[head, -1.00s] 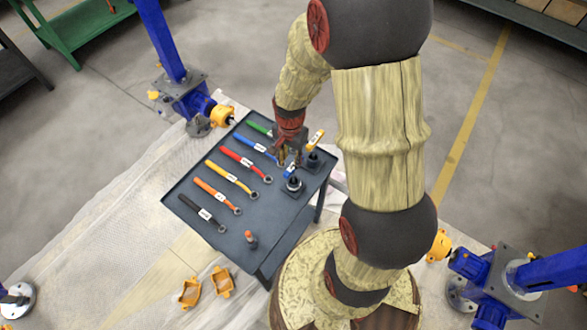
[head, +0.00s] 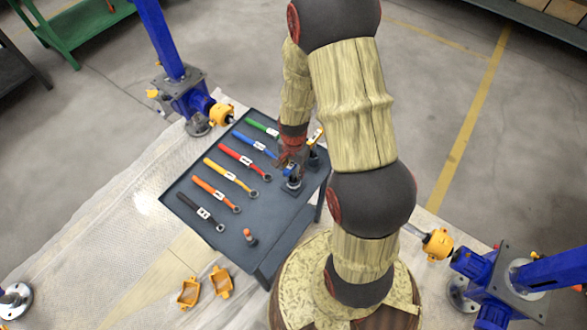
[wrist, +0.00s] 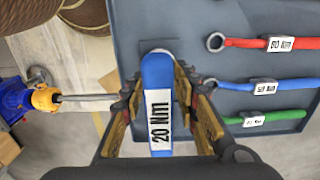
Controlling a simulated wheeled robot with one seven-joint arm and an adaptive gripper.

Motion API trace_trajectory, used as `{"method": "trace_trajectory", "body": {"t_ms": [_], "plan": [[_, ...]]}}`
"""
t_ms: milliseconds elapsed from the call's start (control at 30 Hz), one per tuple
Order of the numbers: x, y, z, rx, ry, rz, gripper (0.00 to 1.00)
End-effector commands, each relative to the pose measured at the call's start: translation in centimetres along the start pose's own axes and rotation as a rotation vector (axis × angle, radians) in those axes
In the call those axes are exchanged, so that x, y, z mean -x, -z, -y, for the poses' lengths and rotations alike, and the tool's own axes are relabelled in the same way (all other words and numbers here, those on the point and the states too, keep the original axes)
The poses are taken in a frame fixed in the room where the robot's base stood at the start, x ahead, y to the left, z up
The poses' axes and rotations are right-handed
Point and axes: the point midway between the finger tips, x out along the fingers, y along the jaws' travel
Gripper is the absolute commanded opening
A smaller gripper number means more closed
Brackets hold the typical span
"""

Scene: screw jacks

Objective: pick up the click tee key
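A tee key with a blue handle labelled 20 Nm (wrist: 158,100) fills the middle of the wrist view; I take it for the click tee key. In the head view its blue handle (head: 290,170) shows partly under my gripper (head: 290,160), above a round black stand on the cart. In the wrist view the fingers of my gripper (wrist: 157,80) are apart, one on each side of the handle, with narrow gaps. The key's shaft is hidden. A second, yellow-handled piece (head: 317,134) stands just behind, partly hidden by my arm.
The dark cart (head: 255,253) carries a row of coloured ring-ended wrenches, including the red one (head: 240,158) and yellow one (head: 230,177). A small orange-topped piece (head: 250,237) stands near its front edge. Blue jacks stand on the floor at left (head: 187,103) and right (head: 495,280).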

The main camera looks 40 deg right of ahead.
Motion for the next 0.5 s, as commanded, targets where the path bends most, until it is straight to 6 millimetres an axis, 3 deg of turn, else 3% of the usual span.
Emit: {"method": "trace_trajectory", "body": {"t_ms": [200, 500], "plan": [[-0.03, 0.02, 0.04, 0.000, 0.001, -0.001, 0.30], [-0.01, 0.02, 0.03, 0.000, 0.001, -0.001, 0.13]]}}
